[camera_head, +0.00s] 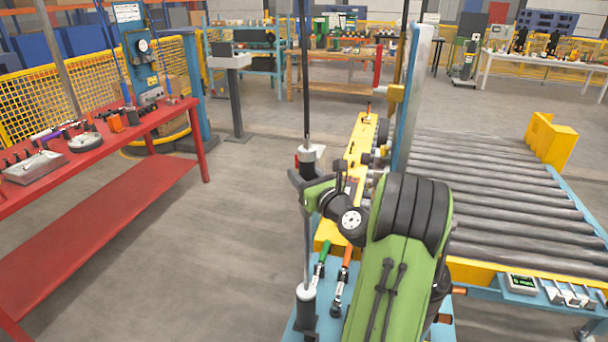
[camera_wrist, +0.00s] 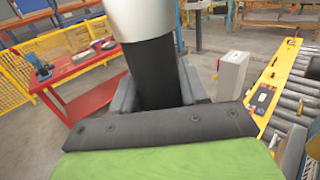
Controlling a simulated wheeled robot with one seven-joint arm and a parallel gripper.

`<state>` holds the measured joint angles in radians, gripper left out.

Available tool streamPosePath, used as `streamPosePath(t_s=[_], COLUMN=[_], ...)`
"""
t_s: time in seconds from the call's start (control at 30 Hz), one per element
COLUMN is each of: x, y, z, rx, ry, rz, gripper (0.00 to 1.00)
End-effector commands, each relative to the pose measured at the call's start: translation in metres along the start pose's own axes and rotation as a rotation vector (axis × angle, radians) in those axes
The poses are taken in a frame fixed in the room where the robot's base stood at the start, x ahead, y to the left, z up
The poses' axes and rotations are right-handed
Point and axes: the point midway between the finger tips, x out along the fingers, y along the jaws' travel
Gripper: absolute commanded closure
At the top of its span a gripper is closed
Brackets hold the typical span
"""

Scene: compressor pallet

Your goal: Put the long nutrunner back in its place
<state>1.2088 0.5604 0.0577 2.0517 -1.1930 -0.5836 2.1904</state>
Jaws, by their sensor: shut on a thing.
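The long nutrunner (camera_head: 306,240) stands upright left of the roller conveyor. It has a light grey head, a dark grip and a thin metal shaft running down to a white-and-black piece at the blue stand. I cannot tell whether that piece is its lower end or a holder. My gripper (camera_head: 304,185) is shut around the dark grip, just below the grey head. In the wrist view the black grip (camera_wrist: 152,75) sits between my grey fingers (camera_wrist: 158,92), with the light grey body above it. The lower shaft is hidden there.
The blue stand (camera_head: 296,334) carries a green-handled tool (camera_head: 323,252) and an orange-handled tool (camera_head: 346,256). A yellow conveyor rail (camera_head: 358,145) and a blue post (camera_head: 412,100) stand close on the right. A red bench (camera_head: 110,250) is at left; floor between is clear.

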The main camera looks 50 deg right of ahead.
Motion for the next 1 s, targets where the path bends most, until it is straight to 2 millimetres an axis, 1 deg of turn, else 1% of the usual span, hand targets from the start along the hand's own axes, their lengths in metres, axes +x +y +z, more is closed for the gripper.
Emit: streamPosePath(t_s=[0.03,0.57,0.6,0.67,0.7,0.8,0.97,1.0], x=[0.000,0.000,0.000,0.000,0.000,0.000,0.000,-0.001], y=[0.000,0.000,0.000,0.000,0.000,0.000,0.000,0.000], z=[0.002,-0.007,-0.007,-0.007,-0.007,-0.008,-0.009,-0.012], rx=[-0.001,0.000,0.000,-0.001,-0.001,0.000,0.000,0.001], ry=[-0.008,-0.008,-0.008,-0.007,-0.006,-0.004,-0.003,0.005], rz=[0.001,0.001,0.001,0.000,0.000,0.000,0.000,-0.001], gripper=[1.00,1.00,0.55,0.45,0.39,0.26,0.26,0.26])
